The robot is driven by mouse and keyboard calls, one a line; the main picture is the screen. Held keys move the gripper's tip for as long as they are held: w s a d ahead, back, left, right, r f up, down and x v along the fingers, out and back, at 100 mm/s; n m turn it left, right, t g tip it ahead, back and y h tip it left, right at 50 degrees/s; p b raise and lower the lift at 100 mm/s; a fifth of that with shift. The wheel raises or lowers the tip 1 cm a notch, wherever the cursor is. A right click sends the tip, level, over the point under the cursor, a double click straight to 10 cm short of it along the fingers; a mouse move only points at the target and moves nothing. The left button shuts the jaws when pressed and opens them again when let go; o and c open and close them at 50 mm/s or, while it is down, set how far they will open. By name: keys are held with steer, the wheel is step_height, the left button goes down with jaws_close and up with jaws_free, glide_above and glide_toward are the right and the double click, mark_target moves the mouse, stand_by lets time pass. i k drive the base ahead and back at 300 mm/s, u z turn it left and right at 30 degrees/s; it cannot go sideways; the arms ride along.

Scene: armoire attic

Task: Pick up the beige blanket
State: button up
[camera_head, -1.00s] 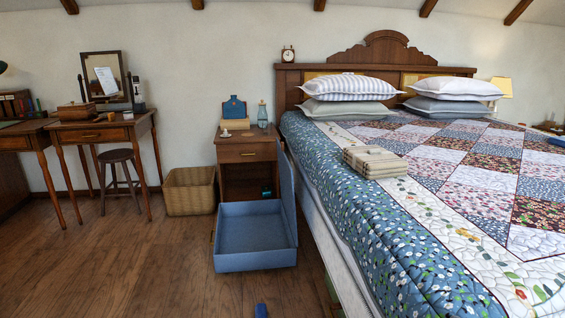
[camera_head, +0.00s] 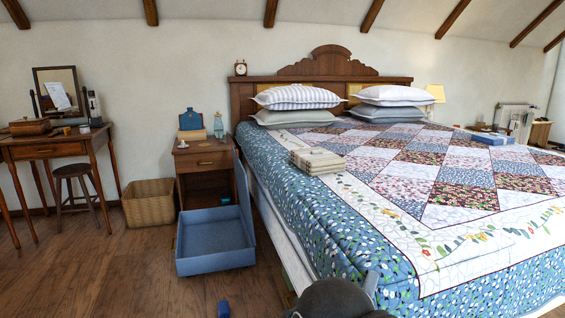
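The beige blanket (camera_head: 317,161) lies folded in a flat stack on the near-left part of the bed's patchwork quilt (camera_head: 400,235), in front of the pillows. It looks striped or checked, and nothing covers it. A dark rounded part of my arm shows at the bottom edge of the view, over the bed's near-left side and well apart from the blanket. My gripper's fingers are not in view.
An open blue suitcase (camera_head: 215,262) lies on the floor left of the bed, by the nightstand (camera_head: 204,158). A wicker basket (camera_head: 149,204) stands further left. A small blue object (camera_head: 224,309) is on the floor near the front. Wooden floor at the lower left is clear.

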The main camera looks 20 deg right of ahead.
mark_target(318, 161)
steer(key=i, duration=1.65)
